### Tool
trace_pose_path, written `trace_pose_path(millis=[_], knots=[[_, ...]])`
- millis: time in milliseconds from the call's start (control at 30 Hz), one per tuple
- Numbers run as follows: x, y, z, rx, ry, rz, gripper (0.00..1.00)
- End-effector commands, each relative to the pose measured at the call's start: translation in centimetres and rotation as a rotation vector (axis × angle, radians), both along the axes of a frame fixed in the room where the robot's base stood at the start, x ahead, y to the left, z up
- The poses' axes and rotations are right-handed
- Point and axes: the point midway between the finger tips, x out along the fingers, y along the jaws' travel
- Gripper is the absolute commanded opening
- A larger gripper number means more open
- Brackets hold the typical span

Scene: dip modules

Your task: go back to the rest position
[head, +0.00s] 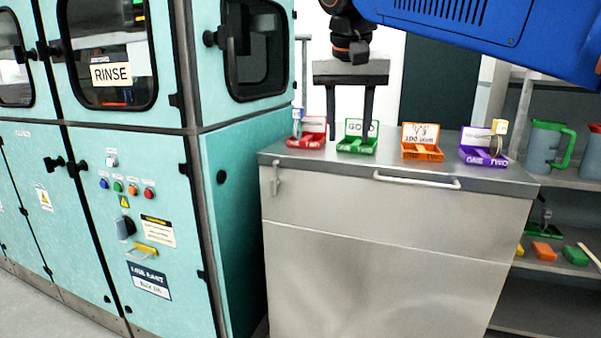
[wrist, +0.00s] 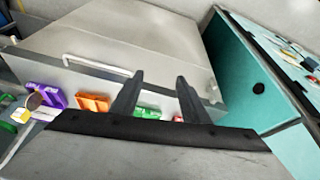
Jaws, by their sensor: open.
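My gripper (head: 349,118) hangs from my blue arm above the back of a metal cabinet top (head: 330,162). Its two dark fingers point down and stand apart, with nothing between them. In the head view the fingers overlap the area between a red tray (head: 311,141) and a green tray (head: 358,146). In the wrist view the fingers (wrist: 158,95) reach out over the cabinet, and the green tray (wrist: 147,112) shows between them, partly hidden. I cannot tell the exact height of the fingertips above the top.
An orange tray (head: 422,153) and a purple tray (head: 484,160) holding items stand to the right on the same top. A teal machine (head: 150,200) marked RINSE stands at left. A shelf (head: 565,180) with a green-handled jug (head: 545,147) is at right.

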Motion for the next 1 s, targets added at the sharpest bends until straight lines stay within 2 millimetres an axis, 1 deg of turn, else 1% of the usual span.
trace_pose_path(millis=[33,167,200,267,367,467,500,667,800,900,1000], knots=[[-0.9,-2.0,-1.3,0.000,0.002,0.007,0.42],[-3.1,-5.6,-4.9,0.002,0.008,0.044,0.42],[-3.8,-6.7,-6.0,0.004,0.009,0.054,0.42],[-5.0,-8.3,-7.9,0.004,0.009,0.071,0.42],[-7.1,-10.6,-11.1,0.007,0.008,0.093,0.42],[-9.4,-12.7,-14.5,0.011,0.004,0.114,0.42],[-10.4,-13.5,-15.9,0.012,0.002,0.122,0.42],[-14.4,-16.1,-22.0,0.016,-0.008,0.146,0.42],[-18.0,-17.8,-27.5,0.018,-0.022,0.162,0.42],[-20.0,-18.6,-30.8,0.017,-0.032,0.171,0.42],[-21.5,-19.0,-33.3,0.017,-0.040,0.175,0.42]])
